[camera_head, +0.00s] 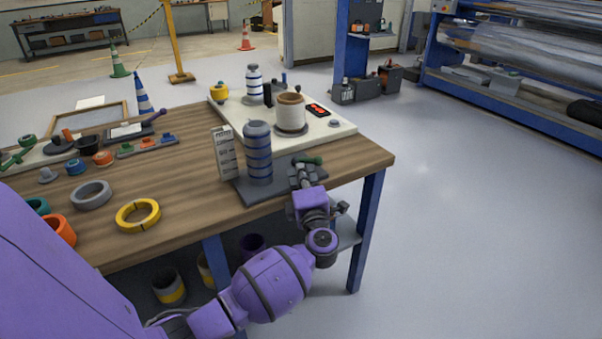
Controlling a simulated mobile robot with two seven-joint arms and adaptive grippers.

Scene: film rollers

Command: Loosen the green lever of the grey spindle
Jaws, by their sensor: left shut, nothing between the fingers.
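A grey-blue banded spindle (258,153) stands upright on a dark base plate (262,196) at the table's near right part. A green lever (308,160) shows just right of the spindle, at the tips of my left gripper (303,170). My left gripper reaches in over the table's front edge and looks shut, with nothing held. It is right at the lever, but whether it touches it I cannot tell. The gripper hides part of what lies under the lever. My right gripper is not in view.
A white label stand (224,153) is left of the spindle. Behind, a pale board (342,128) carries a cream roll (290,111) and a white banded bottle-like piece (254,84). Yellow (138,214) and grey (91,194) rings lie left. Floor is free on the right.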

